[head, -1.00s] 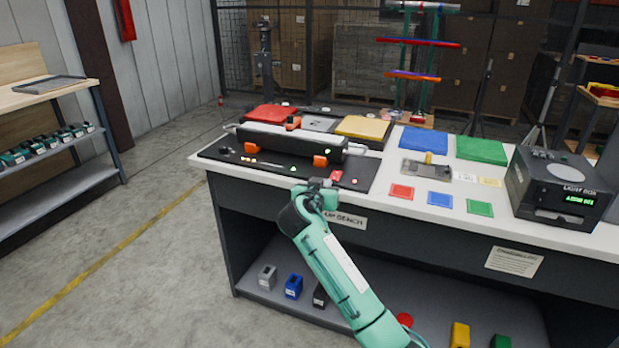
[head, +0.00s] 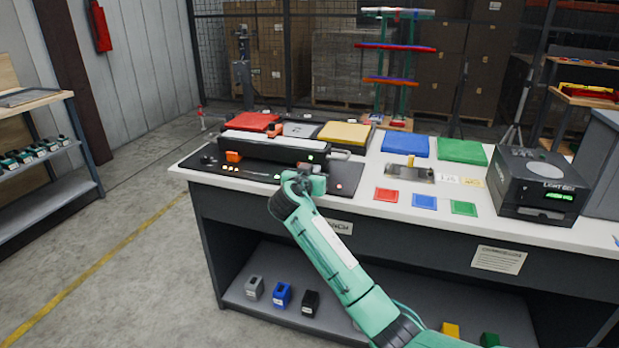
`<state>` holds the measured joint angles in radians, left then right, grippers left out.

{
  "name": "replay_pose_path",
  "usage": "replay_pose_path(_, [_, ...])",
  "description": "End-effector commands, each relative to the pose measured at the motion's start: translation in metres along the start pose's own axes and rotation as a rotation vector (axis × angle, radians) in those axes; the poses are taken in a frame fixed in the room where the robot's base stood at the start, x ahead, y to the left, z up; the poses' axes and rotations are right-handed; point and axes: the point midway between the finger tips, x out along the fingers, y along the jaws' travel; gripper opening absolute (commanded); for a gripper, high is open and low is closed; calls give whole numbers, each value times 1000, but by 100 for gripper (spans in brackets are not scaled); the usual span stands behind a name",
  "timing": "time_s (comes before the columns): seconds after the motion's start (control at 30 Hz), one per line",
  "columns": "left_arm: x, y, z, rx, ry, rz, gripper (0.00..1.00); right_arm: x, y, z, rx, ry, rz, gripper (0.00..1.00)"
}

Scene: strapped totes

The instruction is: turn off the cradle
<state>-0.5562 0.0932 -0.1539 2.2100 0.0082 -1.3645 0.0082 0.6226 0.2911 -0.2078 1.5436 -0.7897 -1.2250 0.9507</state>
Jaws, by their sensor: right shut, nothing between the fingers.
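The cradle is a long dark bar unit (head: 270,147) on a black base board (head: 208,163) at the bench's left end. An orange clamp (head: 233,156) shows at its left front. Small yellow and green lights glow along it, with a green light (head: 310,157) near its right end. A small pinkish button (head: 338,185) sits at the board's right front. My right gripper (head: 303,184) is shut and empty, over the board's front right part. It hides the area behind it; I cannot tell whether it touches anything. My left gripper is out of view.
Red (head: 250,121), yellow (head: 345,134), blue (head: 405,144) and green (head: 460,151) panels lie along the bench's back. Small coloured squares lie in front. A black light box (head: 540,180) stands at the right. A shelf (head: 240,300) below holds small blocks.

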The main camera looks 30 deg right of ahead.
Motion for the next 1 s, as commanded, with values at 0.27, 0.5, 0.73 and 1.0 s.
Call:
replay_pose_path(0.27, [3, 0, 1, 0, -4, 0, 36, 43, 0, 15, -5, -2, 0, 0])
replay_pose_path(0.5, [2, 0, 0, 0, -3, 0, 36, 47, 0, 37, -1, -1, -1, 0])
replay_pose_path(0.73, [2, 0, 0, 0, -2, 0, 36, 48, 0, 40, 0, -1, -1, 0])
replay_pose_path(1.0, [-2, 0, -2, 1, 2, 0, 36, 48, 0, 39, 2, -23, 0, 0])
